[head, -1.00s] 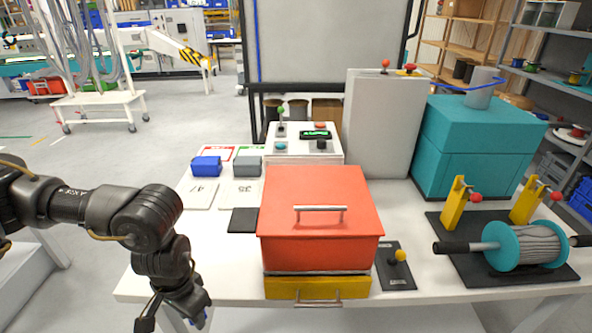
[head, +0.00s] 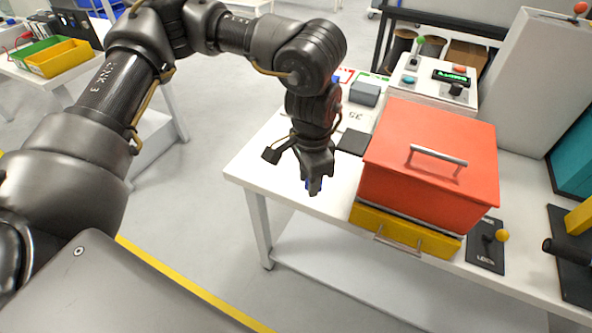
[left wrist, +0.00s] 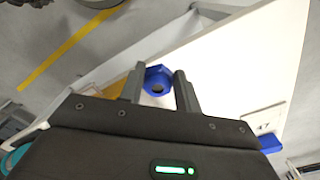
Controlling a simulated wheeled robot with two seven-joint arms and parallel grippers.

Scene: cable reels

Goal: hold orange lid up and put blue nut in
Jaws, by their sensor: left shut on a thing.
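The orange lid (head: 415,130) lies shut on the orange box (head: 415,200), with a metal handle (head: 438,156) on its top. My left gripper (head: 314,188) points down over the table's left front part, left of the box. It is shut on the blue nut (left wrist: 157,80), which shows between its two fingers (left wrist: 158,88) in the left wrist view, with a dark hole in it. In the head view only a little of the nut's blue shows at the fingertips. My right gripper is in neither view.
A yellow drawer (head: 400,228) with a handle sits under the orange box. A black plate with a yellow-knobbed lever (head: 502,236) is right of it. A grey block (head: 364,93) and a control box (head: 425,80) stand behind. The table (head: 262,168) is clear around my gripper.

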